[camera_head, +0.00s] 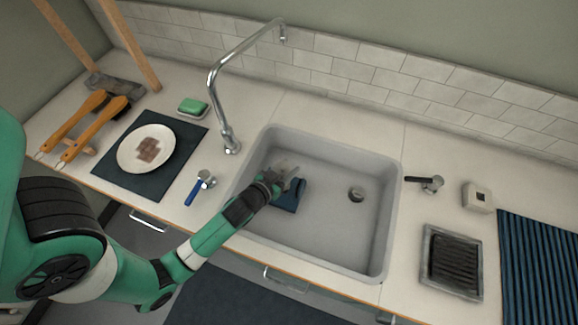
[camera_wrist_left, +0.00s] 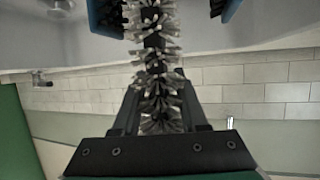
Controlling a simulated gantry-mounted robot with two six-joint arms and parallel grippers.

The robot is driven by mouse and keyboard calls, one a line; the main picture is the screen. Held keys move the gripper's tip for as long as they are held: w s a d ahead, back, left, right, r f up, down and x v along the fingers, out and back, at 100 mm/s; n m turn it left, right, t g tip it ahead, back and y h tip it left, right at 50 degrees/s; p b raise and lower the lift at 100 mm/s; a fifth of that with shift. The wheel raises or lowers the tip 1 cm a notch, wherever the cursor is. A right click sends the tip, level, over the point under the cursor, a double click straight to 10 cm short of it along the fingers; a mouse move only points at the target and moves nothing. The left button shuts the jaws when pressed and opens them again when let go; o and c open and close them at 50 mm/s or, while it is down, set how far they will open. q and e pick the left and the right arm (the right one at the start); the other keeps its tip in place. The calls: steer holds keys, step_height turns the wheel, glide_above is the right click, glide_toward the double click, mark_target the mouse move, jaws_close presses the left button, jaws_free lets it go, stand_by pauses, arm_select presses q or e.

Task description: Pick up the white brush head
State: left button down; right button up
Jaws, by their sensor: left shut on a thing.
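My left gripper (camera_head: 281,181) reaches down into the grey sink (camera_head: 325,230). In the left wrist view its two dark fingers (camera_wrist_left: 160,108) are shut on a brush head (camera_wrist_left: 153,50) with tufts of whitish-grey bristles around a dark core. The brush head runs up and out of the top of that view. In the head view its pale bristles (camera_head: 285,165) show small at the fingertips. A dark blue piece (camera_head: 290,198) is in the sink beside the fingertips; whether they touch it cannot be told. Blue parts (camera_wrist_left: 103,18) also flank the brush head in the wrist view. My right gripper is not in view.
A tall chrome faucet (camera_head: 213,95) stands behind the sink's left corner. Left are a blue-handled tool (camera_head: 194,192), a white plate (camera_head: 128,152) on a dark mat and green soap (camera_head: 193,106). Right are a black-handled tool (camera_head: 418,181) and a dark ribbed tray (camera_head: 427,270).

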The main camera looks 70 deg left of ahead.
arm_select(q)
steer(key=r, duration=0.1)
steer(key=s+d+r, duration=0.1)
steer(key=d+r+p, duration=0.1)
steer(key=shift+s+d+r, duration=0.2)
steer(key=shift+s+r, duration=0.05)
steer(key=shift+r, duration=0.05)
glide_toward(283, 174)
steer(key=shift+w+d+p, duration=0.2)
steer(key=shift+w+d, duration=0.25)
steer(key=shift+w, duration=0.35)
steer(key=shift+w+d+p, duration=0.15)
steer(key=shift+w+d, duration=0.3)
steer(key=shift+w, duration=0.35)
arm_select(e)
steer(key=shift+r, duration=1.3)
